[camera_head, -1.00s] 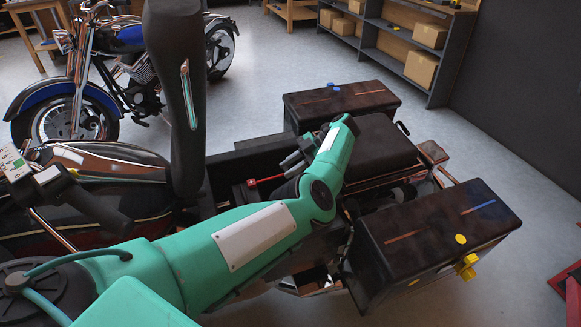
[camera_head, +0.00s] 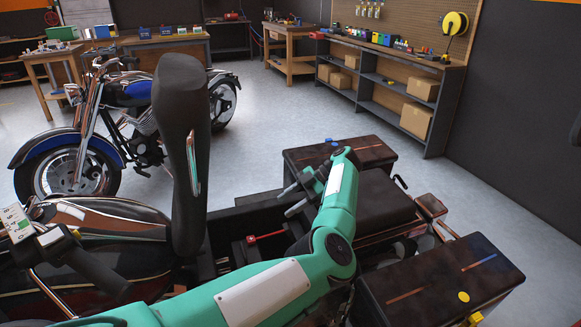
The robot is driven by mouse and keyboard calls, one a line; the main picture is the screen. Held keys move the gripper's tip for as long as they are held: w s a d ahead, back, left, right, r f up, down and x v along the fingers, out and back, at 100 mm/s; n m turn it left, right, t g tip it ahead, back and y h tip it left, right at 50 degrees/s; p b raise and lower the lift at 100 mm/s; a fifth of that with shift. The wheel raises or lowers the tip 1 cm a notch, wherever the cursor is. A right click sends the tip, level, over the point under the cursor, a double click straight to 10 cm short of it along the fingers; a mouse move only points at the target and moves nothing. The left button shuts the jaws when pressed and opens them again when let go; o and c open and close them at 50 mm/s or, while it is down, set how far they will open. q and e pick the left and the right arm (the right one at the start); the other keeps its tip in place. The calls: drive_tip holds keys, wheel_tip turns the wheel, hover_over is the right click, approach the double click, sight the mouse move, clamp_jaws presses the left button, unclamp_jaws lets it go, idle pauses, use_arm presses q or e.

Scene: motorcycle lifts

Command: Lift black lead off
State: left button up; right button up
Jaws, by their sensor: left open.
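The motorcycle in front of me has its black seat (camera_head: 182,150) tipped upright, with an open bay (camera_head: 235,222) behind it. A red lead or clamp (camera_head: 265,236) shows in the bay. I cannot make out the black lead; the bay is dark and my left arm covers part of it. My left gripper (camera_head: 291,199) is open and empty, its fingers pointing left above the bay's far edge, apart from the red part. My right gripper is not in view.
A dark pannier (camera_head: 335,158) stands beyond my gripper, and another (camera_head: 440,280) is at the lower right. A rear seat (camera_head: 372,198) lies between them. A second blue motorcycle (camera_head: 125,120) stands behind on clear floor. Shelves (camera_head: 390,90) line the back right.

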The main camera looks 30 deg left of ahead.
use_arm(q)
wheel_tip(320, 180, up, 12)
drive_tip(key=shift+f+p, duration=0.25)
drive_tip(key=shift+p, duration=0.2)
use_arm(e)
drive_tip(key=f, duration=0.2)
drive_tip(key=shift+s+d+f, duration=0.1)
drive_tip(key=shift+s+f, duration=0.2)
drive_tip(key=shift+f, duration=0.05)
